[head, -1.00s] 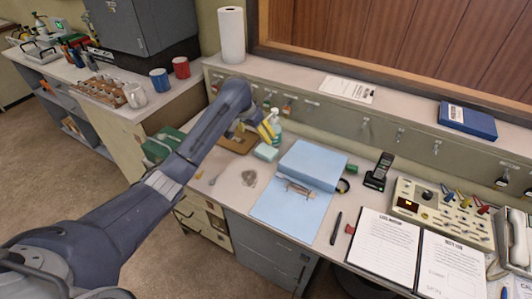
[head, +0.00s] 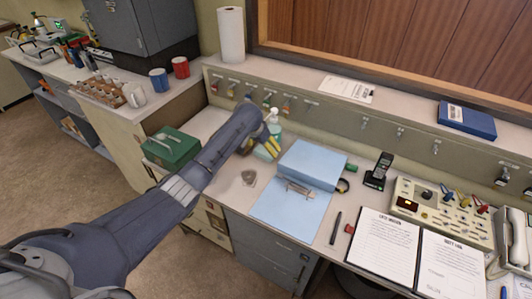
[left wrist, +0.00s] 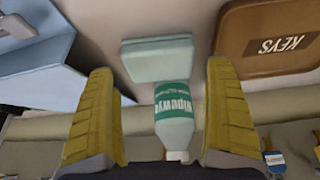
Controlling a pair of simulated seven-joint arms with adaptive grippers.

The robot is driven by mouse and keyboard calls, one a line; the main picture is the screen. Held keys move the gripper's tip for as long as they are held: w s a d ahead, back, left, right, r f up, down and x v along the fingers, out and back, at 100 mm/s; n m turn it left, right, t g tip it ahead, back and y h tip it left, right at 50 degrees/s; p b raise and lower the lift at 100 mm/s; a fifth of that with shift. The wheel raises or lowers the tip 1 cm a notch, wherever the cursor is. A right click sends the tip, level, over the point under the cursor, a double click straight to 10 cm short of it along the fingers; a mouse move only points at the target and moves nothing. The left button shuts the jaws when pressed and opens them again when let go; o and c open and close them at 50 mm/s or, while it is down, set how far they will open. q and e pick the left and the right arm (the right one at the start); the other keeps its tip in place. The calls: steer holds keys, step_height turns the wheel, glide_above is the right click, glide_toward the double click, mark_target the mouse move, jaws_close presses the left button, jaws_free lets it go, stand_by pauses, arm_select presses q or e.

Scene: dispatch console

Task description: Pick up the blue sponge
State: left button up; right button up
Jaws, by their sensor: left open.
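The blue sponge is a pale teal block (left wrist: 157,60), lying on the desk beyond my fingertips in the left wrist view. In the head view the sponge (head: 262,154) shows only partly under my left gripper (head: 264,147). In the left wrist view the left gripper (left wrist: 158,75) has its two yellow fingers wide apart with nothing held. The sponge lies ahead, between the lines of the fingers, and looks apart from them. My right gripper is in neither view.
A labelled white and green bottle (left wrist: 174,118) stands close behind the sponge. A brown tray marked KEYS (left wrist: 228,42) lies to one side. A blue folder (head: 315,163) is right of the sponge. A green box (head: 171,148) sits left of my arm.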

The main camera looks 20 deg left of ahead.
mark_target(266, 151)
arm_select(q)
steer(key=shift+x, duration=2.15)
steer(key=c, duration=0.8)
steer(key=shift+r, duration=0.1)
